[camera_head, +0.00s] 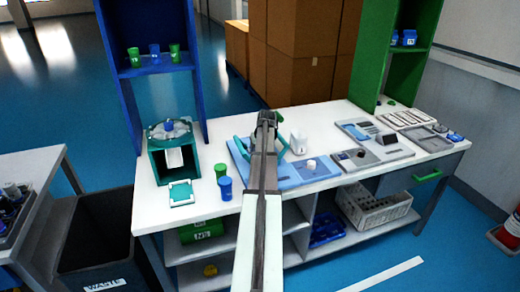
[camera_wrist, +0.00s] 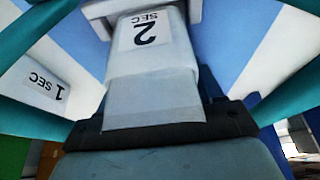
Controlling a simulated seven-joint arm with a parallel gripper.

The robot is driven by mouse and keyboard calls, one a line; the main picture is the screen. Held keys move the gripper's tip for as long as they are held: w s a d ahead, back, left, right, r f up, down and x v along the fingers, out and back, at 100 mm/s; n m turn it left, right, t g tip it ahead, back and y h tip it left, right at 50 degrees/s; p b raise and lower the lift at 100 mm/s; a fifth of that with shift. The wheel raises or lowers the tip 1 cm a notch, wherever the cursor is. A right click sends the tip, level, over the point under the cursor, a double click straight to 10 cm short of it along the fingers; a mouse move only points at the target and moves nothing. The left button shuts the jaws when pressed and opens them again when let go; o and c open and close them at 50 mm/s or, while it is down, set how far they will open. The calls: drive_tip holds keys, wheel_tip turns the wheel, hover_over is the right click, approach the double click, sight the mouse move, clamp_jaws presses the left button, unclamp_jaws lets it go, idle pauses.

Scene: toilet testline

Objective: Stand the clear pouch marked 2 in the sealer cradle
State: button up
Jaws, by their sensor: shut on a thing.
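The pouch marked 2 (camera_wrist: 152,92) is pale and partly see-through, with a "2 SEC" label upside down in the wrist view. My gripper (camera_wrist: 155,122) is shut on it, the dark jaw bar crossing behind its near end. In the head view my gripper (camera_head: 267,122) is over the blue-and-white bench unit, and my arm hides the pouch and jaws. Teal arms (camera_head: 283,138) curve on both sides of my gripper; I cannot tell whether they belong to the sealer cradle. A white piece labelled "1 SEC" (camera_wrist: 42,84) is apart, at left in the wrist view.
A teal frame (camera_head: 160,165) and small teal tray (camera_head: 181,192) stand left on the white bench. Green and blue cups (camera_head: 225,188) are beside my arm. A white upright piece (camera_head: 298,143) is just right.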

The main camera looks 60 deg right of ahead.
drive_tip(key=o, duration=1)
drive_tip(key=shift+r, duration=0.15)
drive_tip(key=v, duration=1.2)
